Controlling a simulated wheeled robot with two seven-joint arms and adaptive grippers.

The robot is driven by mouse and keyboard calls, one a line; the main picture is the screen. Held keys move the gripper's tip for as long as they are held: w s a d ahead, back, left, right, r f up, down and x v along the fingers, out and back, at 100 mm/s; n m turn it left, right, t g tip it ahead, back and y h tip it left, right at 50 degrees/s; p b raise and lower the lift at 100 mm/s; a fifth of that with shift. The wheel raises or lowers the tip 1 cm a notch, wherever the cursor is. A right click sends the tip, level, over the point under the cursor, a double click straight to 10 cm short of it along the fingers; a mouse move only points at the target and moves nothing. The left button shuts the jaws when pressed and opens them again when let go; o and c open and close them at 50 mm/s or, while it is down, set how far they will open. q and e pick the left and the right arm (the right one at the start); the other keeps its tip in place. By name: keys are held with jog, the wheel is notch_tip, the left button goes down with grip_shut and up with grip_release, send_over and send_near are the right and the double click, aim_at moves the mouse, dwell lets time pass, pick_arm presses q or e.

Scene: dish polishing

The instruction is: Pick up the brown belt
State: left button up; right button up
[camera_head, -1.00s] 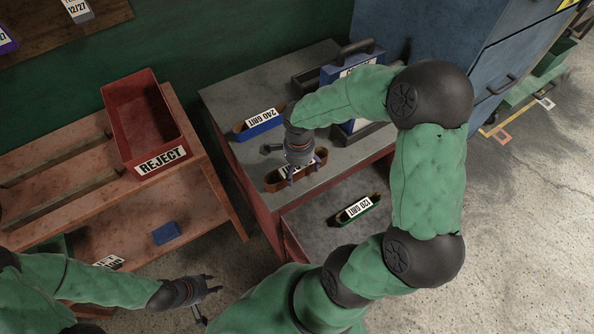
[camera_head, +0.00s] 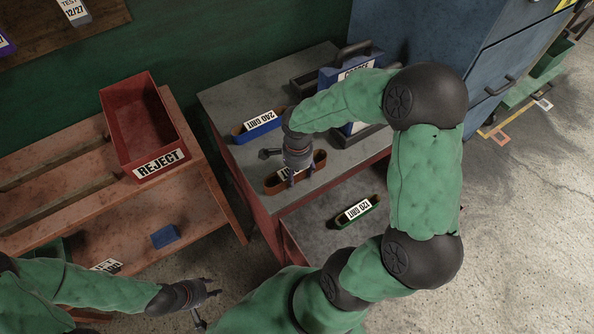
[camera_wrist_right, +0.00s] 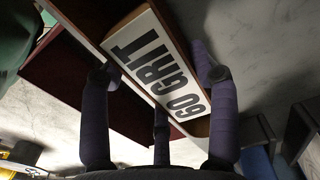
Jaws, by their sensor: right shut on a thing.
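The brown belt (camera_head: 273,185) is an oblong loop with a white label, on the grey bench top near its front edge. In the right wrist view its label (camera_wrist_right: 160,70) reads 60 GRIT, between my fingers. My right gripper (camera_head: 293,178) comes down over the belt from above and is shut on it; the fingers (camera_wrist_right: 160,82) stand on both sides of it. The gripper covers part of the belt in the head view. My left gripper (camera_head: 208,304) is open and empty, low at the front, well away from the belt.
A blue 240 GRIT belt (camera_head: 240,132) lies just behind. A green 120 GRIT belt (camera_head: 372,220) lies on the lower shelf (camera_head: 310,235). A blue upright machine (camera_head: 345,72) stands at the back of the bench. A red REJECT bin (camera_head: 120,100) is on the wooden rack at left.

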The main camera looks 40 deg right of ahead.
jog(key=shift+w+r, duration=0.1)
jog(key=shift+r, duration=0.3)
notch_tip(320, 180, up, 2)
jog(key=shift+r+p, duration=0.1)
jog(key=shift+p, duration=0.4)
jog(key=s+a+r+p, duration=0.1)
jog(key=s+r+p, duration=0.1)
jog(key=s+r, duration=0.2)
jog(key=shift+a+r, duration=0.25)
jog(key=shift+r, duration=0.65)
jog(key=s+a+r+p, duration=0.1)
jog(key=s, duration=0.2)
jog(key=s+a+r, duration=0.1)
jog(key=s, duration=0.2)
jog(key=s+a+r+p, duration=0.1)
jog(key=s+r, duration=0.1)
jog(key=s, duration=0.1)
jog(key=shift+a+r+p, duration=0.1)
jog(key=shift+a+p, duration=0.2)
jog(key=shift+p, duration=0.05)
